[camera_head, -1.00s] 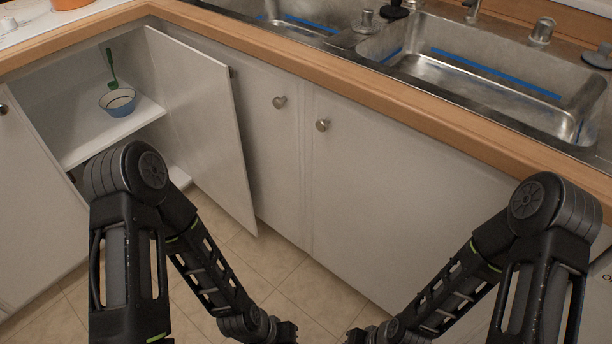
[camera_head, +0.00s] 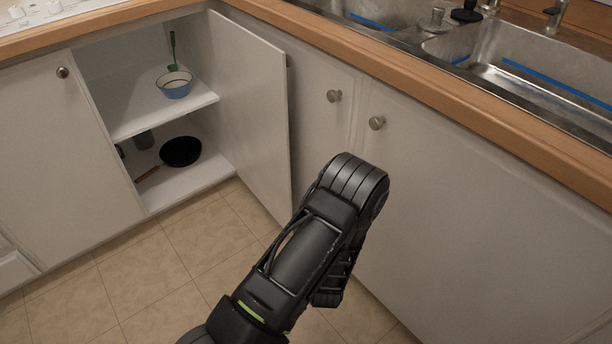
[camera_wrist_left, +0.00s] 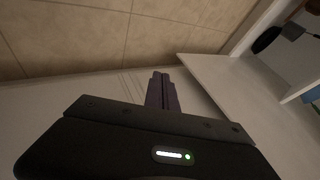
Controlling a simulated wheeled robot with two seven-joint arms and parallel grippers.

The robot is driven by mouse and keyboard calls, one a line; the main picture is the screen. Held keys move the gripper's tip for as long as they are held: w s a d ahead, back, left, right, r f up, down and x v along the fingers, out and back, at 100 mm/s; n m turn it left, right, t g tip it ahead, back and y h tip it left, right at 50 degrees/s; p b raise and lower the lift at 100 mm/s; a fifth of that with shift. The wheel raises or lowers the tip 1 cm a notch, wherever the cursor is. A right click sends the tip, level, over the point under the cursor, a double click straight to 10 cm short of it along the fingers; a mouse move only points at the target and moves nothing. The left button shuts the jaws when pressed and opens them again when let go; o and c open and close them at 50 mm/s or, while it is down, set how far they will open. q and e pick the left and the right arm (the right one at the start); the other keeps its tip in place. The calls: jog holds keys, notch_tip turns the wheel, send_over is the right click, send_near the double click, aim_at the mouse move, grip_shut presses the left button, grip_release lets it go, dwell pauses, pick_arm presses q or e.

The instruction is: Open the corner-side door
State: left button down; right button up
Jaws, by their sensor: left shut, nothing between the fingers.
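The corner-side door (camera_head: 245,110), a white panel, stands wide open beside the lit corner cabinet in the head view. Its free edge points toward me, close to the neighbouring cabinet front. In the left wrist view a white panel (camera_wrist_left: 235,90), apparently this door, lies right of my left gripper (camera_wrist_left: 162,80). The gripper's fingers are shut and empty, close to the pale cabinet surface; I cannot tell whether they touch it. One black arm link of mine covers the lower middle of the head view. Neither gripper shows there, and my right gripper is out of view.
The cabinet holds a blue bowl (camera_head: 174,85) with a green utensil (camera_head: 172,50) on its upper shelf and a black pan (camera_head: 180,151) below. Knobs (camera_head: 334,96) stick out on the right. A wooden counter edge (camera_head: 440,85) runs above. The tiled floor (camera_head: 150,280) is clear.

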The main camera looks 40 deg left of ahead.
pick_arm(q)
jog(key=w+a+r+m+t+y+b, duration=0.1)
jog(key=w+a+r+y, duration=0.3)
jog(key=r, duration=0.4)
jog(key=w+a+r+m+t+y+b, duration=0.2)
jog(key=w+a+r+m+t+y, duration=0.1)
jog(key=w+r, duration=0.4)
jog(key=w+a+t+y, duration=0.1)
jog(key=w+a, duration=0.1)
jog(key=shift+a+r+m+y+b, duration=0.3)
jog(key=shift+a+r, duration=0.1)
jog(key=shift+a, duration=0.15)
jog(key=b+x, duration=0.3)
jog(key=x, duration=0.6)
jog(key=shift+w+a, duration=0.2)
jog(key=shift+w, duration=0.15)
